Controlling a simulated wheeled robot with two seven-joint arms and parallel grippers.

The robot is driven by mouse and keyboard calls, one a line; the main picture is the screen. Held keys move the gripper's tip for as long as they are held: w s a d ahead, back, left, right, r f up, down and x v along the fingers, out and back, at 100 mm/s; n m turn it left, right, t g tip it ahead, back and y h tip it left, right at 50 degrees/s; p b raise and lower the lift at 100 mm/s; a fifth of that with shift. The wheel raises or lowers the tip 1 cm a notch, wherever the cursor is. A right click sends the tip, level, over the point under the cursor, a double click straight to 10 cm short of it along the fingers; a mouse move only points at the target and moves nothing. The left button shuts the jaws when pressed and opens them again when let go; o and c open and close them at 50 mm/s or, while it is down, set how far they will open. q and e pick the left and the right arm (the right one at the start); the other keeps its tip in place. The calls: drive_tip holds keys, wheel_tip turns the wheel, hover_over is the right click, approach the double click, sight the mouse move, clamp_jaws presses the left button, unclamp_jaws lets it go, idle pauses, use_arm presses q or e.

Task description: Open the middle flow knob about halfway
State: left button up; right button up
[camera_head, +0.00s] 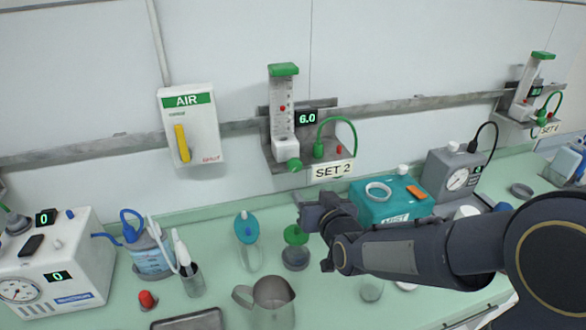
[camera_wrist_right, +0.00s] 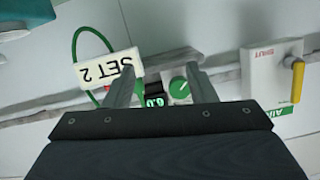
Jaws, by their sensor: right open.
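The middle flow knob (camera_head: 294,165) is a round green knob at the foot of a clear flow tube (camera_head: 282,115) on the wall rail. Its green display (camera_head: 307,118) reads 6.0, and the label beside it reads SET 2 (camera_head: 331,170). My right gripper (camera_head: 308,203) is below and slightly right of the knob in the head view, apart from it. In the right wrist view the knob (camera_wrist_right: 179,88) shows between the two open fingers (camera_wrist_right: 160,75), nearer the right finger, with nothing held. My left gripper is not in view.
A white AIR box (camera_head: 189,126) with a yellow lever hangs left of the flow unit. A green hose (camera_head: 337,121) loops on its right. A teal box (camera_head: 395,208), a clear jug (camera_head: 268,300) and green-capped jar (camera_head: 295,250) stand on the counter near my right arm.

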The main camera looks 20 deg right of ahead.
sight(296, 168)
drive_tip(key=r+t, duration=0.1)
drive_tip(key=w+a+r+n+t, duration=0.1)
drive_tip(key=a+r, duration=0.1)
drive_tip(key=r, duration=0.1)
drive_tip(key=shift+w+n+t, duration=0.3)
drive_tip(key=shift+w+t, duration=0.1)
drive_tip(key=w, duration=0.7)
drive_tip(key=shift+w+a, duration=0.1)
drive_tip(key=shift+w, duration=0.2)
drive_tip(key=shift+c, duration=0.4)
drive_tip(key=c, duration=0.9)
drive_tip(key=shift+o, duration=0.2)
drive_tip(key=shift+n, duration=0.8)
drive_tip(key=o, duration=0.9)
drive_tip(key=shift+o, duration=0.2)
drive_tip(key=shift+s, duration=0.1)
